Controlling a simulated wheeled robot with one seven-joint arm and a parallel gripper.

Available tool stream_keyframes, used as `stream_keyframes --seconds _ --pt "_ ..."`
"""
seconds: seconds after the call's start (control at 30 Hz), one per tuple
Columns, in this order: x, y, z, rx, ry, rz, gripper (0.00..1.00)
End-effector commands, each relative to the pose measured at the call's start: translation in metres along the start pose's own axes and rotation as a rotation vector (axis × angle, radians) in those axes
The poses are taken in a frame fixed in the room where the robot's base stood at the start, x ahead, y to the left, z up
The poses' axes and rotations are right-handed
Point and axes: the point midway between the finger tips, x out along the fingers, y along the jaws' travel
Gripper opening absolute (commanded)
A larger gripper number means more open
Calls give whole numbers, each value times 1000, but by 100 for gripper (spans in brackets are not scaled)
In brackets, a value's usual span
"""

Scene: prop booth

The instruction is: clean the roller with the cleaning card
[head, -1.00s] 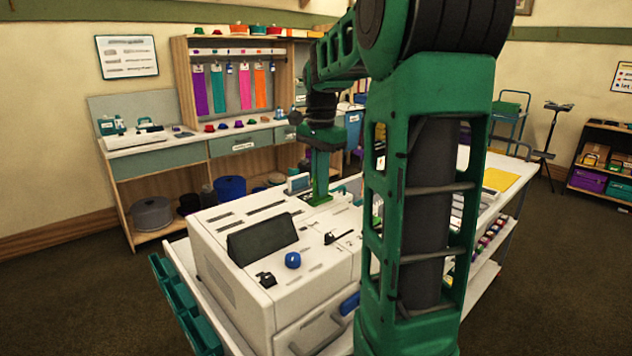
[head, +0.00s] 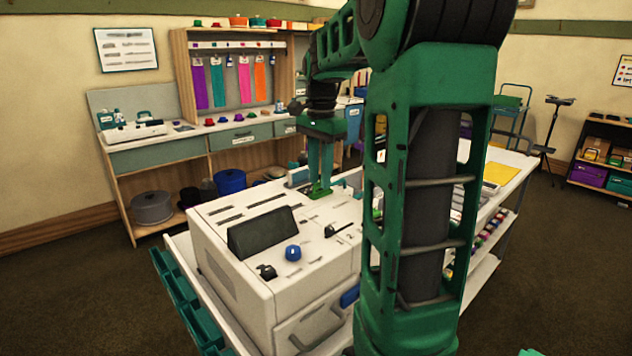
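A white box-shaped machine (head: 228,283) with a dark slanted screen (head: 262,232) and a blue knob (head: 293,253) stands on a white cart. My gripper (head: 320,191) points down at the far edge of the machine's top. Its two fingers show side by side, with the tips close above or touching the surface; I cannot tell which. The fingertips are too small to show whether they hold anything. I cannot make out the roller or the cleaning card; my arm hides part of the cart top.
A grey-blue block (head: 298,177) is just behind the fingers. Teal bins (head: 178,300) hang on the cart's left side. A yellow sheet (head: 500,173) lies on the cart's far right.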

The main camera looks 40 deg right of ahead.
Motion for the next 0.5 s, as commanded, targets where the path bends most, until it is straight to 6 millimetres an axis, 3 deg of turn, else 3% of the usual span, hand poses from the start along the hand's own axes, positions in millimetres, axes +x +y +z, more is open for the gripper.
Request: stream_keyframes --seconds 0.3,0.5 --pt "-60 -1 0 0 2 -2 25" --pt "-83 -1 0 0 2 0 25"
